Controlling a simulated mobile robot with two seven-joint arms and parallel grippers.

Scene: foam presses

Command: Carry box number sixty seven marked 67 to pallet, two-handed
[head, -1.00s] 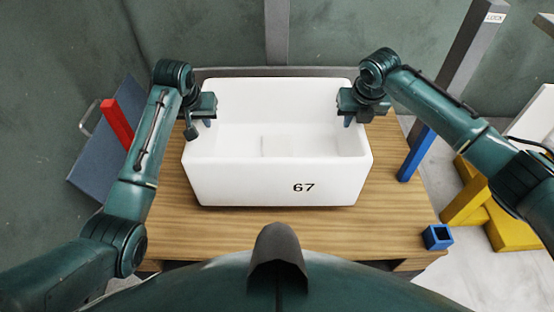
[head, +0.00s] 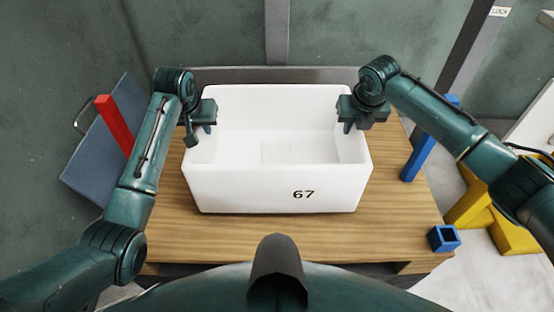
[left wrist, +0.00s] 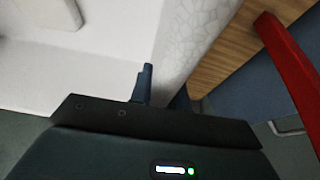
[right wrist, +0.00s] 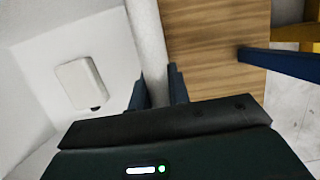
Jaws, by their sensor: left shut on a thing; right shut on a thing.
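The white foam box marked 67 (head: 270,190) is upright and open-topped, in the middle of the head view, over a wooden pallet-like top (head: 330,235). I cannot tell whether its underside touches the wood. My left gripper (head: 206,122) is shut on its left wall, and my right gripper (head: 350,122) is shut on its right wall. In the left wrist view the gripped wall (left wrist: 195,45) runs between the fingers, one finger mostly hidden. In the right wrist view the wall (right wrist: 148,45) stands between both blue fingers, and a pale block shape (right wrist: 82,84) shows inside the box.
A red post (head: 114,123) and a blue-grey panel (head: 95,150) stand at the left. A blue post (head: 417,155) and a small blue square socket (head: 443,238) are at the right edge of the wood. Yellow parts (head: 470,205) lie further right. A grey post (head: 462,50) rises behind.

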